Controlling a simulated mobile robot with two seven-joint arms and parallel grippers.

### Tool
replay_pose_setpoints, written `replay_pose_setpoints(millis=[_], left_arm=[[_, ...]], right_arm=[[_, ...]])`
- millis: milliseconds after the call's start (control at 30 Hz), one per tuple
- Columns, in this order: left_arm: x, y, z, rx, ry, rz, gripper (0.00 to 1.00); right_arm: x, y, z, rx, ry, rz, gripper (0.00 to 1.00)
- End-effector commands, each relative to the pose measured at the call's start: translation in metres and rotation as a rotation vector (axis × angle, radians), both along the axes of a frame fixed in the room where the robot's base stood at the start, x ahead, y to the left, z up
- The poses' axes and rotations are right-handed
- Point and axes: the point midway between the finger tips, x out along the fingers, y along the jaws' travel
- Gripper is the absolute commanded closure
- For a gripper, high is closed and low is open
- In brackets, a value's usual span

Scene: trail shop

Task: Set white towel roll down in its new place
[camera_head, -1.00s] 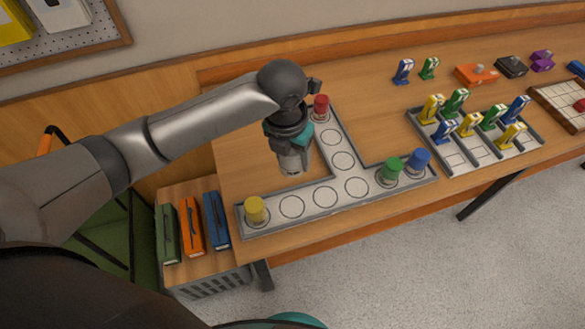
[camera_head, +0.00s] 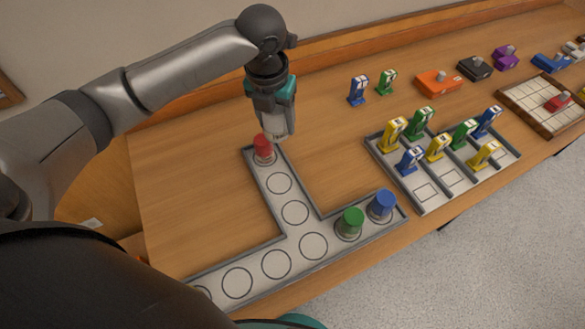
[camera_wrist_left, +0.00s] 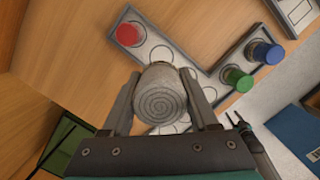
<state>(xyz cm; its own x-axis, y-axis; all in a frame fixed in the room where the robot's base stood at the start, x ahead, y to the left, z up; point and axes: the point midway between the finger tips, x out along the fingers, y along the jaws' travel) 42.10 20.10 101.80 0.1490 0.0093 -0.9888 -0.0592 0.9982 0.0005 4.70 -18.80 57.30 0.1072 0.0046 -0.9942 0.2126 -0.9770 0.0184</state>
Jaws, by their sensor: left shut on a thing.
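My left gripper (camera_head: 277,132) points down above the table, close to the red roll (camera_head: 263,148) at the far end of the T-shaped tray (camera_head: 302,179). In the left wrist view the gripper (camera_wrist_left: 164,88) is shut on the white towel roll (camera_wrist_left: 160,96), whose spiral end faces the camera. The roll appears held above the surface; its lower end is hidden. The green roll (camera_head: 350,221) and blue roll (camera_head: 381,204) stand on the tray's right arm. Several ringed spots on the stem and left arm are empty.
A grey rack (camera_head: 428,194) with yellow, green and blue upright items stands to the right. Two small upright items (camera_head: 358,90), orange and black boxes (camera_head: 437,82) and a gridded board (camera_head: 532,104) lie farther back. The table left of the tray's stem is bare.

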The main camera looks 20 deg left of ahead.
Motion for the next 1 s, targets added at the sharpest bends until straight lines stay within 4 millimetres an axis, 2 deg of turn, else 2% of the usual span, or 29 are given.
replay_pose_setpoints(millis=[200,400,500,767,1000], left_arm=[[-0.003,-0.001,-0.06,0.0,0.008,-0.001,1.0],[-0.002,-0.001,-0.112,0.0,0.006,-0.002,1.0],[-0.002,-0.001,-0.132,0.0,0.003,-0.002,1.0],[-0.001,-0.001,-0.152,0.0,0.001,-0.003,1.0],[-0.002,-0.001,-0.187,0.0,0.003,-0.003,1.0]], right_arm=[[-0.021,-0.001,-0.013,-0.003,0.032,0.0,0.5],[-0.02,-0.002,-0.023,-0.003,0.032,0.0,0.5],[-0.016,-0.001,-0.027,-0.003,0.026,0.0,0.5],[-0.011,-0.001,-0.031,-0.001,0.016,0.0,0.5],[-0.01,-0.001,-0.04,-0.001,0.015,0.0,0.5]])
